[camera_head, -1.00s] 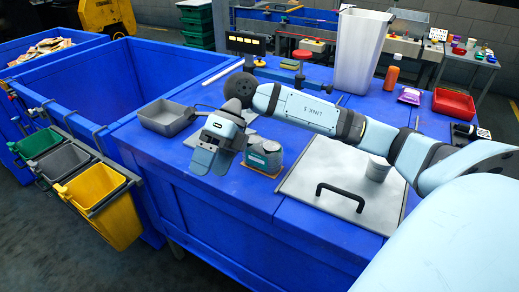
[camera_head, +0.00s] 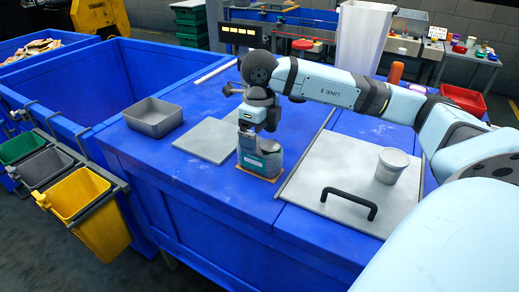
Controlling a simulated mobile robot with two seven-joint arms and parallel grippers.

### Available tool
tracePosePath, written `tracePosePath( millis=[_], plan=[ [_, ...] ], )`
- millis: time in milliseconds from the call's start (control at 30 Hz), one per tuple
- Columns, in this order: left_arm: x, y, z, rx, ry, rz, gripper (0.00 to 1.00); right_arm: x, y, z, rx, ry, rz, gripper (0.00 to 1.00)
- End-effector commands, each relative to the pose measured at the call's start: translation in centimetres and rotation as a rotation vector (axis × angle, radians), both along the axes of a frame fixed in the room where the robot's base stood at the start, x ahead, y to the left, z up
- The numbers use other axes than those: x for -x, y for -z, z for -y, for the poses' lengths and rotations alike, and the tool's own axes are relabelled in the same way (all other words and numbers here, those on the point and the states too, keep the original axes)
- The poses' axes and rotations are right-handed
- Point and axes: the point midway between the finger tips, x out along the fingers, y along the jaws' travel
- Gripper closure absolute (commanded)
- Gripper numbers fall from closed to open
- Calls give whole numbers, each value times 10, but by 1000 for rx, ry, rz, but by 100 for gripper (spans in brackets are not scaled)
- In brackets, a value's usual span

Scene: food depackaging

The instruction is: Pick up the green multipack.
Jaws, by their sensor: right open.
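The green multipack (camera_head: 268,163), a grey pack with a teal-green label, stands upright on a small brown base on the blue table (camera_head: 190,178). My right gripper (camera_head: 257,138) points down right over the multipack, with its fingers at the pack's upper part. It is open. The fingers partly hide the top of the pack, and I cannot tell whether they touch it. My left gripper is not in view.
A flat grey plate (camera_head: 207,140) lies left of the multipack, and a grey metal tray (camera_head: 153,117) stands beyond it. To the right are a panel with a black handle (camera_head: 349,203) and a grey can (camera_head: 391,166). A tall white bin (camera_head: 362,40) stands behind.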

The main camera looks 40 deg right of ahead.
Motion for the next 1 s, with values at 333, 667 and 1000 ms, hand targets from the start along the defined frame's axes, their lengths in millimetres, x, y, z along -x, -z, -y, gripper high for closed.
tracePosePath(
  millis=[333, 667, 1000],
  plan=[
    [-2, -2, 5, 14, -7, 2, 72, -3, 45, 4, -1, 1, -2, 4],
    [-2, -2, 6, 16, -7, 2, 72, -3, 53, 3, -2, -1, -1, 4],
    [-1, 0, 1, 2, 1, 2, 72, -4, 52, 3, -1, 0, 2, 74]
  ],
)
